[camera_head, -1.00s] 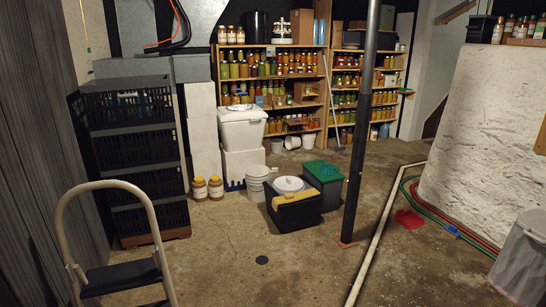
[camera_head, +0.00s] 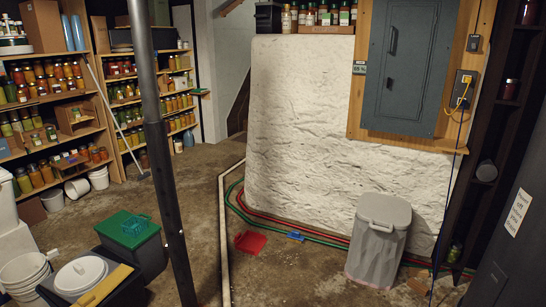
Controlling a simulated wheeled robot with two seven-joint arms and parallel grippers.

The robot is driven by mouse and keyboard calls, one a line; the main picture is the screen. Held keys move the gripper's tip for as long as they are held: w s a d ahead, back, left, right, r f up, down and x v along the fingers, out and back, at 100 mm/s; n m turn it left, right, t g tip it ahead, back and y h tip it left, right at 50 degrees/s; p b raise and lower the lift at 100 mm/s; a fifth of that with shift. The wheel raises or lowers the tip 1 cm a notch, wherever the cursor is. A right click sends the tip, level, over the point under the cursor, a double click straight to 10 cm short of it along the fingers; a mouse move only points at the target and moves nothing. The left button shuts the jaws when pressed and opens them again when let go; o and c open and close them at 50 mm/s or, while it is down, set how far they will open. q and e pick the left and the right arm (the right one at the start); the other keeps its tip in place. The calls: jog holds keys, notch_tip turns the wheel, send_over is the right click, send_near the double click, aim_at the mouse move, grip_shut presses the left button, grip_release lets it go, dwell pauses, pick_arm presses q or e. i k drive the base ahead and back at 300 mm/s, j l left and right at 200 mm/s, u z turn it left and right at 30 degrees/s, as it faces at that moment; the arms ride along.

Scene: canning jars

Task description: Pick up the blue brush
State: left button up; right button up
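A small blue object that looks like the blue brush (camera_head: 295,236) lies on the concrete floor. It rests by the red and green hoses (camera_head: 262,222) in front of the white wall block. It is too small to make out its bristles. A red dustpan (camera_head: 250,242) lies on the floor to its left. Neither of my grippers shows in the head view.
A grey lidded bin (camera_head: 379,240) stands right of the brush. A dark post (camera_head: 167,165) and a pale floor pipe (camera_head: 223,235) lie to the left. A green-lidded container (camera_head: 130,235) stands left of the post. Bare floor lies in front of the brush.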

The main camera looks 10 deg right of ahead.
aim_at(295, 237)
jog(key=i+j+z, duration=0.1)
jog(key=i+z, duration=0.4)
jog(key=i, duration=1.75)
